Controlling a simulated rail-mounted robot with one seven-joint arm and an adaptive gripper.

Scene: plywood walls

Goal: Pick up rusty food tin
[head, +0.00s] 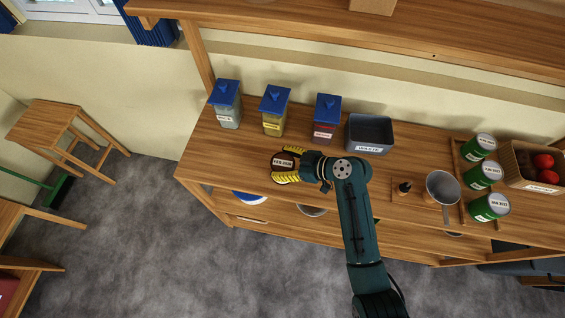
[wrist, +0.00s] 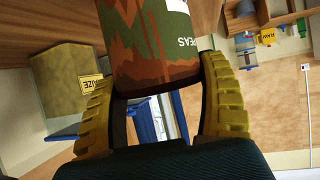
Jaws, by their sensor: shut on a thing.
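The rusty food tin (wrist: 155,45) is green with large brown rust patches and a white label, partly reading "PEAS", in the wrist view. In the head view its dark top with a pale dated label (head: 285,163) shows over the left part of the wooden counter. My gripper (head: 287,165) has its yellow fingers on opposite sides of the tin and is shut on it. The wrist view shows both ribbed fingers (wrist: 160,80) around the tin's near end. The tin's far end is cut off there. I cannot tell whether the tin touches the counter.
Three blue-lidded canisters (head: 272,110) stand behind the tin. A grey bin (head: 370,133) is to their right. A shelf runs above.

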